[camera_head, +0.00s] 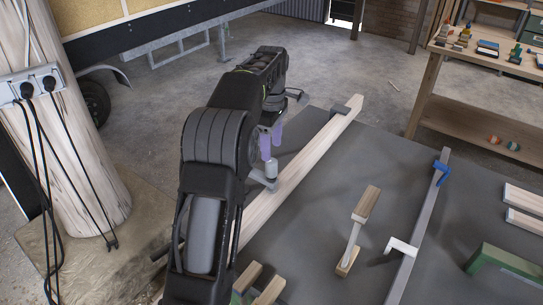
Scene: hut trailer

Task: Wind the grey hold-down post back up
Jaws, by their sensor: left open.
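The grey hold-down post (271,169) is a short light-grey upright cylinder with a flat grey arm at its base, beside a long pale wooden beam (302,163). My left arm comes in from the lower left and hides part of the beam and the bench around the post. My left gripper (270,142) has purple fingers pointing down; it is open, just above the post's top. I cannot tell from this angle whether a finger touches the post. My right gripper is not in view.
The dark bench top (330,270) holds a wooden-ended clamp (355,232), a long grey bar (418,235) with blue and white fittings, and a green block (505,265). A wooden side table (470,110) with small items stands at the back right. A trunk-like post (70,150) with cables stands at left.

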